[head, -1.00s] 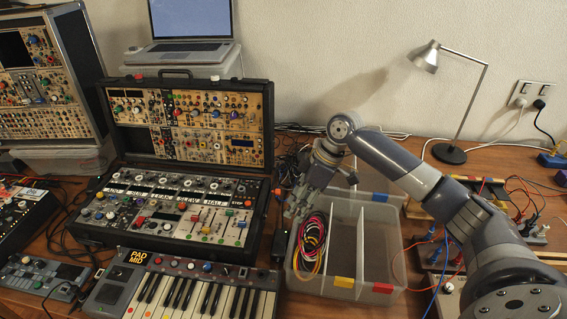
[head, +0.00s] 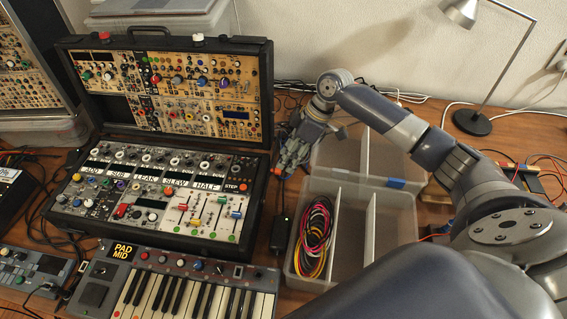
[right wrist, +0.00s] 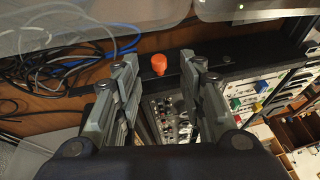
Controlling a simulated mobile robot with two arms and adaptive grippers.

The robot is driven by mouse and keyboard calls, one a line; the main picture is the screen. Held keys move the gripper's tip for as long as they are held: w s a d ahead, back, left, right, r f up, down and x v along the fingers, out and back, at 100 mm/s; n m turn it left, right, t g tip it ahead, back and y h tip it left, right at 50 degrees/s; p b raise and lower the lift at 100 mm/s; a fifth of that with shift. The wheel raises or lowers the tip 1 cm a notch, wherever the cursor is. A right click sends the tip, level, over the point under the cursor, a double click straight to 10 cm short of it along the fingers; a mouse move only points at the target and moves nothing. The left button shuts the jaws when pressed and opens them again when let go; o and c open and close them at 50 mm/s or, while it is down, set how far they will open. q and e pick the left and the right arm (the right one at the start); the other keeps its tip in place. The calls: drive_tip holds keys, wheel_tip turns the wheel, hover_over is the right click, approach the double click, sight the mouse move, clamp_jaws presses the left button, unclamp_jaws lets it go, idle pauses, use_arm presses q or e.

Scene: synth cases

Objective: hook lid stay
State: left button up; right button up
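The black synth case (head: 70,215) stands open on the desk, its lid (head: 262,90) raised behind the panel of knobs and faders. An orange-red knob (right wrist: 159,63) sits at the case's dark edge in the right wrist view; whether it belongs to the lid stay I cannot tell. The stay itself is not clearly visible. My right gripper (head: 287,160) is at the right side of the case, near the lid hinge. In the right wrist view, its fingers (right wrist: 160,78) are apart with nothing between them; the knob shows just beyond the gap. My left gripper is out of view.
A clear divided bin (head: 345,278) with looped cables (head: 314,235) stands right of the case. A keyboard (head: 180,290) lies in front. Loose cables (right wrist: 60,50) lie behind the case. A desk lamp (head: 472,121) stands at the back right.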

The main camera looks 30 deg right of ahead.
drive_tip(key=x, duration=0.4)
drive_tip(key=shift+w+d, duration=0.1)
drive_tip(key=shift+f, duration=0.25)
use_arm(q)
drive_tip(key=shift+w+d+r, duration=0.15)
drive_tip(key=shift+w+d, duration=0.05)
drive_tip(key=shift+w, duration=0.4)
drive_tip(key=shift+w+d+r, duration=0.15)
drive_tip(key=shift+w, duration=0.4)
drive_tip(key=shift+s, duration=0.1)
use_arm(e)
drive_tip(key=shift+c, duration=0.2)
clamp_jaws()
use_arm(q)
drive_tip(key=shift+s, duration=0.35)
